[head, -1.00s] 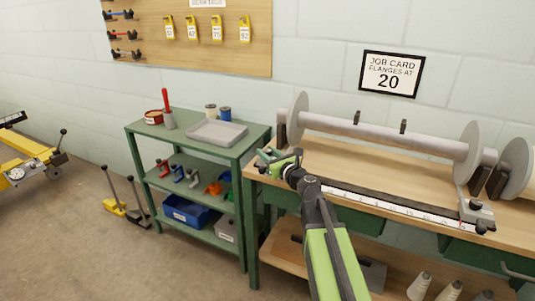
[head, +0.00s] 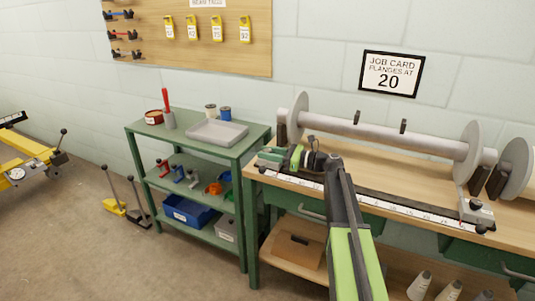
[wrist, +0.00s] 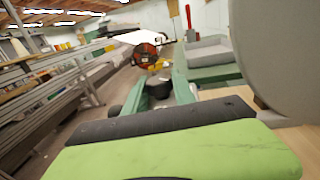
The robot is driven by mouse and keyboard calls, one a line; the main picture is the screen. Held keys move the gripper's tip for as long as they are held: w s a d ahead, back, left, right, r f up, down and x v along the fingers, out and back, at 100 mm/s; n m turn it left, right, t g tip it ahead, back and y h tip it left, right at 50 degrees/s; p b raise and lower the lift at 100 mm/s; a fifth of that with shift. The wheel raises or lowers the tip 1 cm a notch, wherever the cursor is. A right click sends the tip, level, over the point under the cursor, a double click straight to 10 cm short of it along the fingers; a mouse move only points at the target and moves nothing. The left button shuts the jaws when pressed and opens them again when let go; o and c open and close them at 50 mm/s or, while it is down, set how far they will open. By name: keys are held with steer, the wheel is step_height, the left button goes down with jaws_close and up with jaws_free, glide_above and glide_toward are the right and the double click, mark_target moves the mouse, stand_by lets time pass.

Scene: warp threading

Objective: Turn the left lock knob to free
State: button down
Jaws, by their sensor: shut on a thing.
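The left stop block (head: 271,155) sits at the left end of the white scale (head: 400,207) on the bench. My gripper (head: 296,157) is at this block, at its right side, with the arm reaching in from the front. The left lock knob is hidden behind my gripper in the head view. In the wrist view, a green finger with a black pad (wrist: 170,145) fills the lower part, close to dark and green parts. My gripper is shut on what seems to be the left lock knob; its angle cannot be read.
A roller with two grey flanges (head: 470,155) lies behind the scale. The right stop block (head: 476,211) with a black knob is at the scale's right end. A green shelf cart (head: 250,152) with a grey tray stands left of the bench. The job card (head: 391,74) reads 20.

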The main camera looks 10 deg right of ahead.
steer(key=shift+a+n+g+y, duration=0.1)
steer(key=shift+n+g+y, duration=0.2)
steer(key=shift+n+g, duration=0.3)
steer(key=c, duration=1.3)
jaws_free()
steer(key=v, duration=1.7)
steer(key=shift+d, duration=0.25)
